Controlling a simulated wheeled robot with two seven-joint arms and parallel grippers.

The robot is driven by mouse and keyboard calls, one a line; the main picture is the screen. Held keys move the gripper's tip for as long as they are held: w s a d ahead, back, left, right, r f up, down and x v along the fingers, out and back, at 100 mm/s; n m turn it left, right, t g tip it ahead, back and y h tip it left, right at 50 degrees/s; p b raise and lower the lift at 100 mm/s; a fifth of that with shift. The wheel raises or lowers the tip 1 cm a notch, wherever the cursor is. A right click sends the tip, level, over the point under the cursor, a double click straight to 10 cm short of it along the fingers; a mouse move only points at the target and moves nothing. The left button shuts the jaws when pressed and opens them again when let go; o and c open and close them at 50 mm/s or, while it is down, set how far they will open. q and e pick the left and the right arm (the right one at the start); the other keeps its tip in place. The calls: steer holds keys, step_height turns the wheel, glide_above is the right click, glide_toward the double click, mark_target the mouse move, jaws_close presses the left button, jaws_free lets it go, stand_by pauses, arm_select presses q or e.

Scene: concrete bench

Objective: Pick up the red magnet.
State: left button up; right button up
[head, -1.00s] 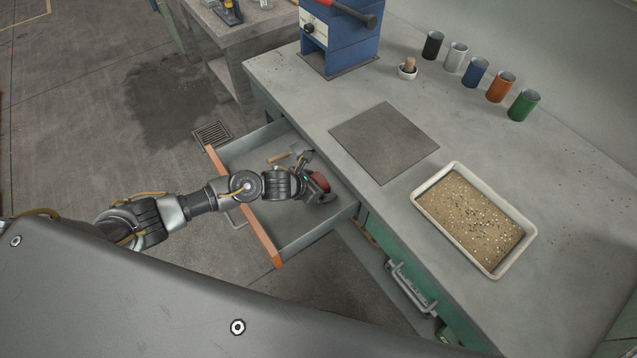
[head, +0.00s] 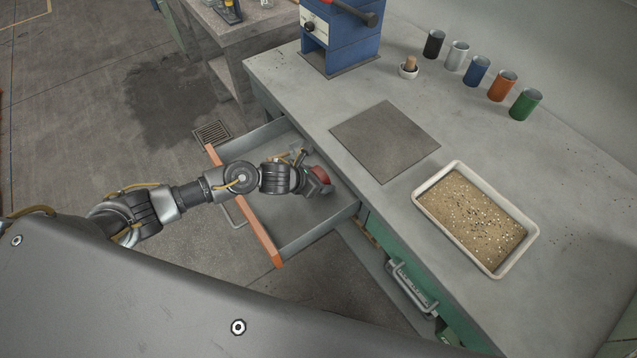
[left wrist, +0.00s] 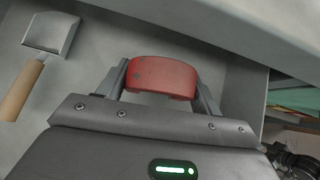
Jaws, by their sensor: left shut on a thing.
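The red magnet (head: 322,174) is between the fingers of my left gripper (head: 318,181), over the open drawer (head: 308,232). In the left wrist view the red magnet (left wrist: 162,77) shows as a rounded red block, with one finger of the left gripper (left wrist: 160,88) on each side of it. The gripper is shut on it. I cannot tell its exact height above the drawer floor. My right gripper is not in view.
A small scoop with a wooden handle (left wrist: 22,90) lies in the drawer beside the gripper. The drawer's orange front edge (head: 262,238) and the bench top (head: 300,95) bound the space. A tray of sand (head: 447,228), a dark mat (head: 385,142) and several cups stand on the bench.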

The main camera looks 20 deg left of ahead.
arm_select(q)
steer(key=s+a+r, duration=0.3)
steer(key=s+r, duration=0.7)
steer(key=s, duration=0.3)
steer(key=shift+s+r, duration=0.25)
steer(key=shift+s, duration=0.1)
